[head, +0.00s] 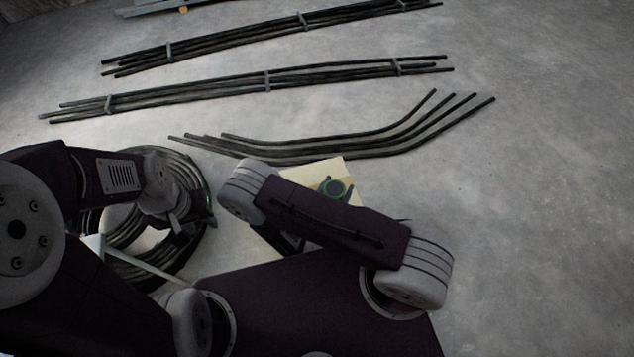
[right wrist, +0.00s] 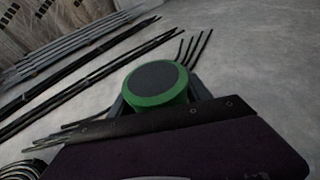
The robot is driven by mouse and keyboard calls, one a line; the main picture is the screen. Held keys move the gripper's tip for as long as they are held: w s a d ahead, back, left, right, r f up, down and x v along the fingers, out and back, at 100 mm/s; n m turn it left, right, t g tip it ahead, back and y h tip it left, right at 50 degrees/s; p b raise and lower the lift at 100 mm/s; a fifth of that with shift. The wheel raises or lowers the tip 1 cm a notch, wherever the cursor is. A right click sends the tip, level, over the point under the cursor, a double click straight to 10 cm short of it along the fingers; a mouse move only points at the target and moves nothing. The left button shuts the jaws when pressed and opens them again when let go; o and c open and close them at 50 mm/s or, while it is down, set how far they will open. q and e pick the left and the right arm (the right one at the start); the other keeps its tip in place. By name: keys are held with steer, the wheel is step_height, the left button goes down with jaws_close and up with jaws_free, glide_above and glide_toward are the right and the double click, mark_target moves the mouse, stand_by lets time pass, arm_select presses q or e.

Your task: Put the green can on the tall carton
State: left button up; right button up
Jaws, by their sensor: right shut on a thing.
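The green can (head: 336,187), with a dark round top, shows just beyond my right forearm in the head view. It also shows close up in the right wrist view (right wrist: 155,82). My right gripper (right wrist: 158,98) is shut on it, with dark fingers at its two sides. The pale yellow carton (head: 328,169) lies behind and below the can in the head view; my right arm hides much of it. I cannot tell whether the can touches the carton's top. My left gripper (head: 184,222) is over the coiled cable at the left, its jaws unclear.
A coil of black cable (head: 200,190) lies on the floor at the left. Bundles of dark rods (head: 265,80) and several bent rods (head: 330,148) lie beyond the carton. The concrete floor at the right is clear.

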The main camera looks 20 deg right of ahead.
steer(key=shift+d+f, duration=0.15)
steer(key=shift+f, duration=0.15)
steer(key=w+a+f+b, duration=0.2)
steer(key=w+f+b, duration=0.2)
steer(key=b, duration=0.6)
glide_above(316, 185)
step_height(316, 185, down, 3)
steer(key=shift+s+d+f, duration=0.1)
step_height(316, 185, down, 4)
steer(key=b, duration=0.4)
steer(key=shift+f, duration=0.15)
steer(key=shift+r, duration=0.3)
steer(key=o, duration=1.2)
steer(key=shift+f, duration=0.15)
steer(key=o, duration=0.4)
